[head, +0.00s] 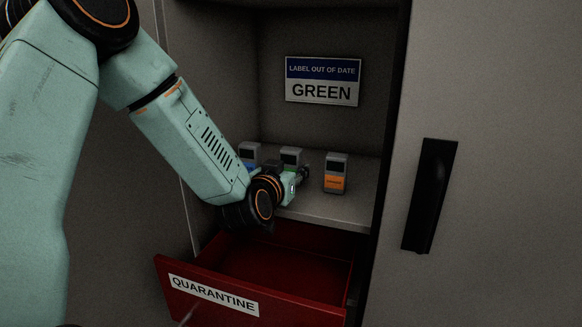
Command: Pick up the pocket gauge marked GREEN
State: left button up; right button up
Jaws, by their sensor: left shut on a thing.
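Three small grey pocket gauges stand on a shelf inside the open cabinet. The left one (249,151) has a blue band. The middle one (291,155) shows a green band, partly hidden by my gripper. The right one (336,171) has an orange band with lettering too small to read. My left gripper (299,176) is at the middle gauge, shut on its lower part. The gauge is upright, and I cannot tell whether it is lifted off the shelf. My right gripper is not in view.
A sign (322,82) on the back wall reads "LABEL OUT OF DATE GREEN". Below the shelf (325,212), an open red drawer (175,295) labelled QUARANTINE sticks out and looks empty. A grey door with a black handle (430,195) stands at the right.

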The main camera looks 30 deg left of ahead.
pick_arm(q)
jog(key=c, duration=0.3)
